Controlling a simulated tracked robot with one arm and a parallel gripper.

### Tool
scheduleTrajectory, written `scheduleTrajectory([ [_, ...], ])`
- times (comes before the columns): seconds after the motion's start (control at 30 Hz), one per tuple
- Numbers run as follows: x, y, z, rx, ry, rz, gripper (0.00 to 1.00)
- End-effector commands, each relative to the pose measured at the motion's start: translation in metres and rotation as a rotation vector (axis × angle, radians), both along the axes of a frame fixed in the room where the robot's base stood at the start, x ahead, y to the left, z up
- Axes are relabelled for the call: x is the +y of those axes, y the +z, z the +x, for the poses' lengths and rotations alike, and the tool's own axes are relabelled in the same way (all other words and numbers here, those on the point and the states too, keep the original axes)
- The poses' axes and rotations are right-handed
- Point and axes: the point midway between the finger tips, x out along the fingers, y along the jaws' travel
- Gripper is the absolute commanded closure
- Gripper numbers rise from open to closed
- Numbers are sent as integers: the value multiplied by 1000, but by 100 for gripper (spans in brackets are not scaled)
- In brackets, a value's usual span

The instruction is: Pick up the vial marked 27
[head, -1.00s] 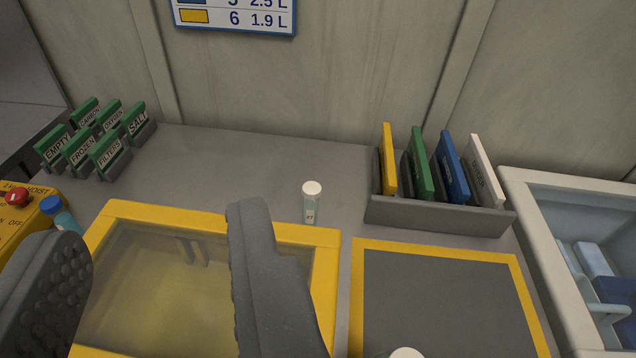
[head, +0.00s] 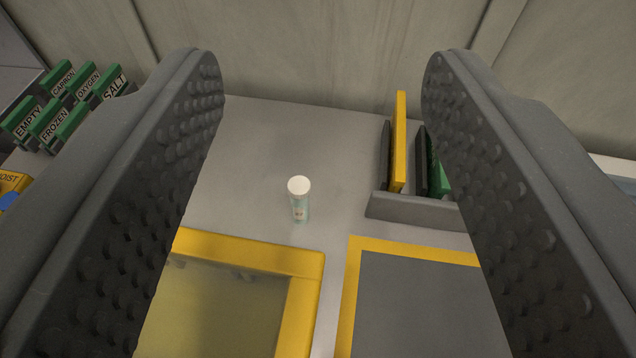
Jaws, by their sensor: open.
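A small vial (head: 300,207) with a white cap and a pale blue-green body stands upright on the grey counter, behind the yellow-framed glass panel. Its label carries a small mark that is too small to read surely now; in the earlier view it looks like 27. My gripper (head: 322,85) is wide open and empty. Its two dark studded fingers stand to the left and right of the vial in the picture, and neither appears to touch it.
A yellow-framed panel (head: 306,300) lies in front of the vial, with a yellow-edged grey mat (head: 420,305) to its right. A grey rack (head: 412,209) with upright coloured plates stands at the right. Green labelled blocks (head: 67,100) stand at the far left. The counter around the vial is clear.

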Motion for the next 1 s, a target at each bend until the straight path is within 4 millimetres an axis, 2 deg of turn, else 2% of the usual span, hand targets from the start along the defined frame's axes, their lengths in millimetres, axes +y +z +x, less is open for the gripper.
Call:
scheduleTrajectory([
  [0.2, -75, 33, 74, -110, -134, -162, 50],
  [0.3, -103, 45, 112, -173, -147, -268, 50],
  [0.4, -119, 48, 148, -221, -109, -366, 50],
  [0.5, -127, 38, 180, -247, -26, -449, 50],
  [0.57, -129, 24, 198, -249, 41, -484, 50],
  [0.67, -128, -9, 221, -232, 182, -519, 50],
  [0.77, -125, -55, 233, -189, 345, -519, 50],
  [0.87, -121, -109, 230, -121, 523, -476, 50],
  [1.0, -113, -182, 200, -7, 763, -357, 50],
])
